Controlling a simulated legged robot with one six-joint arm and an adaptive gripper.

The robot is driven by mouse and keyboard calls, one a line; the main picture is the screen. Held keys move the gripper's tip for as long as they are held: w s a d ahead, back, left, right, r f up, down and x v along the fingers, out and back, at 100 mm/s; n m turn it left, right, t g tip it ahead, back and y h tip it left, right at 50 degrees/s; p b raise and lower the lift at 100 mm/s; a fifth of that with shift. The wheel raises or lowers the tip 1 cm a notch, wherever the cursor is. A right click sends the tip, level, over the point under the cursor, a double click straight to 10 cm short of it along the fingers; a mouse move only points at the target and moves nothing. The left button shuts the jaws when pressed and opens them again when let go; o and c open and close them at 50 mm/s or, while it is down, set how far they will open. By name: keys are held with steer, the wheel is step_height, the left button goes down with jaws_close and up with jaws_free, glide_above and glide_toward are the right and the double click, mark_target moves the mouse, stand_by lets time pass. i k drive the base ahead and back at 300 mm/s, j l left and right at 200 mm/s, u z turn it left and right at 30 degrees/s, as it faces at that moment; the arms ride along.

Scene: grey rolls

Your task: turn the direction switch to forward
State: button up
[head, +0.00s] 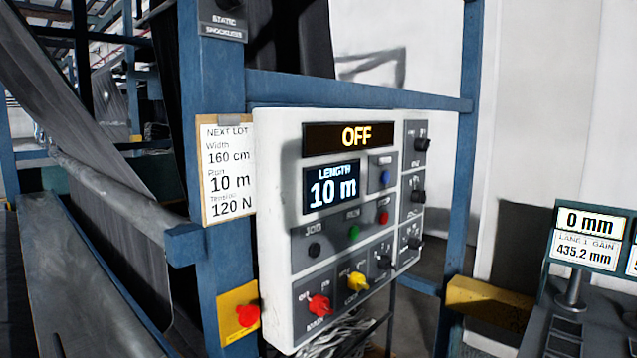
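The white control panel (275,200) hangs on a blue frame in the head view. Its top display (348,137) reads OFF, and the display below (331,187) reads LENGTH 10 m. Black rotary knobs sit at the upper right (421,144), middle right (418,196), lower right (414,243) and bottom (383,262). A red rotary knob (320,304) and a yellow rotary knob (358,282) are along the bottom. The small labels are too blurred to tell which knob is the direction switch or where it points. My gripper is not in view.
A card (228,170) reads NEXT LOT, width 160 cm, 10 m, 120 N. A red button on a yellow box (247,315) is at lower left. Blue, green, red and black buttons are on the panel. Screens (588,238) stand at right. Grey fabric (90,110) hangs left.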

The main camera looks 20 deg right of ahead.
mark_target(421, 145)
steer(key=l+z, duration=0.1)
steer(key=z, duration=1.1)
